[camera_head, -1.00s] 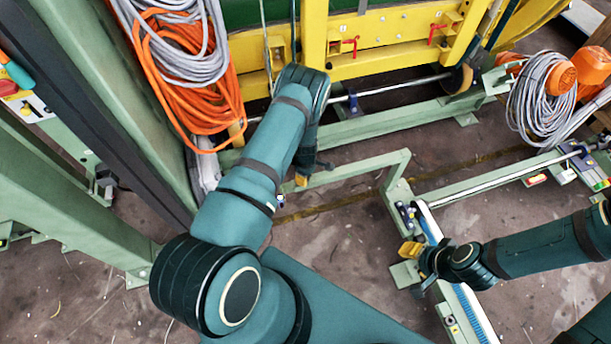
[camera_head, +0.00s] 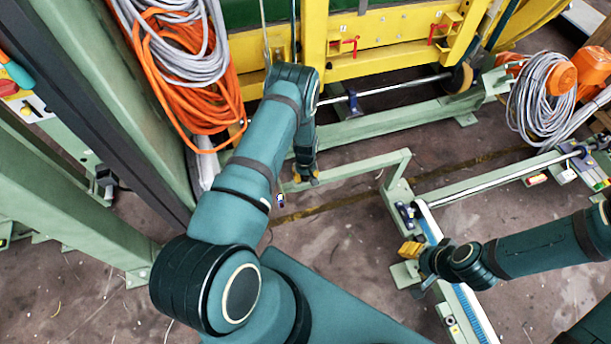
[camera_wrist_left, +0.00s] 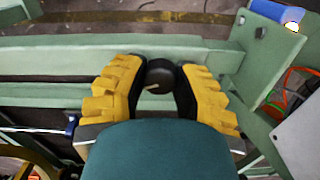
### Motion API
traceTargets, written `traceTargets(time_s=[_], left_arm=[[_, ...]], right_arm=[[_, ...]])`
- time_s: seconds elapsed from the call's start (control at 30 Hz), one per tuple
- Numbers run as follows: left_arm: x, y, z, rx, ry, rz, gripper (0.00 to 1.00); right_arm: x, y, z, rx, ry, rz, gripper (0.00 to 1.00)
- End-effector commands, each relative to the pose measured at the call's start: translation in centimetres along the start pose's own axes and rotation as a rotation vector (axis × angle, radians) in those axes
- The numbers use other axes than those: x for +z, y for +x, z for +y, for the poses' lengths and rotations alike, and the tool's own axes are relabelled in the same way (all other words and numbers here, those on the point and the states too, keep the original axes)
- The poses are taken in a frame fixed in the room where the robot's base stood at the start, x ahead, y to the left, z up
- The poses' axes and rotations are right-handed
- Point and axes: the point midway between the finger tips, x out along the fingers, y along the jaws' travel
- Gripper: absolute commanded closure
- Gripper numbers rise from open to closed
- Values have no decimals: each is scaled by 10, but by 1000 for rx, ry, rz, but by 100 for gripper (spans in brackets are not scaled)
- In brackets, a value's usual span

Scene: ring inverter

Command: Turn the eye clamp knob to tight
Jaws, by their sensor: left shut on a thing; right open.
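In the left wrist view a dark, round-topped knob (camera_wrist_left: 159,76) sits between the two yellow fingers of my left gripper (camera_wrist_left: 160,82), at a green beam. The fingers are shut on it, one on each side. Its markings and setting cannot be read. In the head view my left gripper (camera_head: 307,178) points down at the near end of a green frame bar, and the knob is hidden there. My right gripper (camera_head: 412,266) is open and empty, beside the green frame with a blue strip at the lower right.
A yellow machine beam (camera_head: 390,53) with red handles runs behind. Orange and grey cable coils (camera_head: 185,75) hang at the left, near my left arm. A green post (camera_head: 70,190) stands further left. A blue cylinder (camera_wrist_left: 278,13) shows in the left wrist view. Floor between the frames is bare.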

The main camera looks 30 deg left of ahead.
Motion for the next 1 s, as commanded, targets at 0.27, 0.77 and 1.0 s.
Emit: traceTargets(time_s=[0.27,0.77,1.0], left_arm=[[1,1,0,0,205,-3,100],[2,1,0,0,351,-4,100],[2,1,0,0,354,-4,100]], right_arm=[[0,0,0,0,0,0,53],[0,0,0,0,0,0,53],[0,0,0,0,0,0,53]])
